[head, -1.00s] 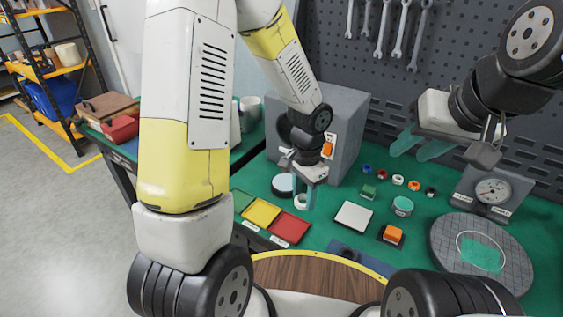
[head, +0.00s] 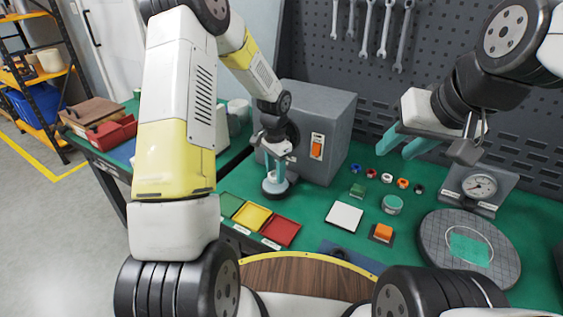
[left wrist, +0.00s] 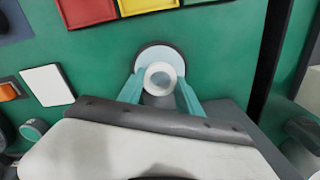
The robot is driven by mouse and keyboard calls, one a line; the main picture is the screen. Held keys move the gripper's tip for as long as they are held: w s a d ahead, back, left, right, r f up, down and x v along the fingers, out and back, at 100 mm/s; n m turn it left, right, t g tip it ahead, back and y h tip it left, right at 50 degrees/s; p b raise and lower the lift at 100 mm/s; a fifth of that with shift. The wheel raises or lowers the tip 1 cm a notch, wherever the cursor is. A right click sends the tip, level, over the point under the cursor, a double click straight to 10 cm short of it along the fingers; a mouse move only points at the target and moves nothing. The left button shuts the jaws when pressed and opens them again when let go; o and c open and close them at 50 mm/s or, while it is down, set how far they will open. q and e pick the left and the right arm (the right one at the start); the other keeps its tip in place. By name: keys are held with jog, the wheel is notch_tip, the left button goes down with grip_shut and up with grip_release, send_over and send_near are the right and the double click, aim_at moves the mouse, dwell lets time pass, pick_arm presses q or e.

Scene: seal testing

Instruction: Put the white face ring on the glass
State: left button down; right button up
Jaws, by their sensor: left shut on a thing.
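My left gripper (head: 273,170) is shut on the white face ring, and its teal fingers point down over a round stand at the foot of the grey box. In the left wrist view the white ring (left wrist: 160,91) sits between the fingertips (left wrist: 160,85). Beyond it is the pale round glass (left wrist: 158,53) with a dark rim, which the ring partly covers. The glass on its dark base also shows in the head view (head: 275,188). I cannot tell whether the ring touches the glass. My right gripper (head: 407,144) is open and empty, raised above the bench.
The grey box (head: 322,125) with an orange switch stands close behind the left gripper. Green, yellow and red trays (head: 281,232) lie in front. A white square pad (head: 345,216), several small coloured rings, a gauge (head: 480,187) and a round grey plate (head: 503,265) are to the right.

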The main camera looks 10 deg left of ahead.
pick_arm(q)
jog(key=shift+f, duration=0.9)
jog(key=shift+f, duration=0.1)
jog(key=c, duration=0.8)
grip_release()
jog(key=s+a+r+n+t, duration=0.1)
jog(key=s+r, duration=0.1)
jog(key=r, duration=0.8)
jog(key=s+r+n+t, duration=0.1)
jog(key=s+r, duration=0.2)
jog(key=r, duration=0.8)
jog(key=s+r+n+t, duration=0.1)
jog(key=s+r+n, duration=0.1)
jog(key=s, duration=0.4)
jog(key=s+a+r+n+t+h, duration=0.1)
jog(key=s+r+n, duration=0.1)
jog(key=s+r, duration=0.2)
jog(key=s+r+n+t+h, duration=0.1)
jog(key=s+r+n+t, duration=0.1)
jog(key=s, duration=0.8)
jog(key=shift+a+r, duration=0.25)
jog(key=shift+r, duration=0.65)
